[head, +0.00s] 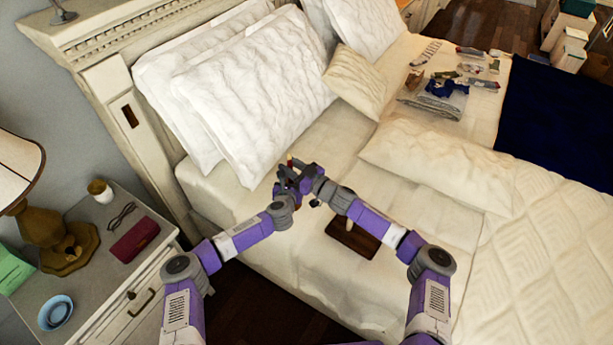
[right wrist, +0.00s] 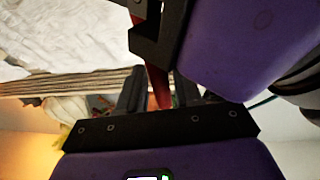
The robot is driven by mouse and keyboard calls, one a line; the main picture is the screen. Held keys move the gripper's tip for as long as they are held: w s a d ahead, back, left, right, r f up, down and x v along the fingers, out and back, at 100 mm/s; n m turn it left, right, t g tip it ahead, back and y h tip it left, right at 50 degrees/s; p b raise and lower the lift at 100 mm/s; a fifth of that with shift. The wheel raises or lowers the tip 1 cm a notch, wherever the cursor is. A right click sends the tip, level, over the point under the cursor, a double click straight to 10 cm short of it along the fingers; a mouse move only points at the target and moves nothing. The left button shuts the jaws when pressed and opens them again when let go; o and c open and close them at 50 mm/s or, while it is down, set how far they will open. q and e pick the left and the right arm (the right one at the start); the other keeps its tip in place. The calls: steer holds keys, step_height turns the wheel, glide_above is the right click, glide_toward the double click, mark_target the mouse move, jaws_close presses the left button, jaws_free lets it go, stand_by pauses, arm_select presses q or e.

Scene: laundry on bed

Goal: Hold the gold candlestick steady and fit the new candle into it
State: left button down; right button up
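I cannot make out the gold candlestick between the grippers.
A brown board (head: 352,240) with a pale upright object (head: 349,227) lies on the bed (head: 305,262), partly behind my right arm. White pillows (head: 255,95) stand behind the grippers. The nightstand (head: 95,215) at left bears a lamp (head: 45,225) and small items.

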steer(key=v, duration=1)
steer(key=shift+d, duration=0.15)
arm_select(q)
steer(key=c, duration=0.6)
jaws_free()
steer(key=shift+s+r, duration=0.1)
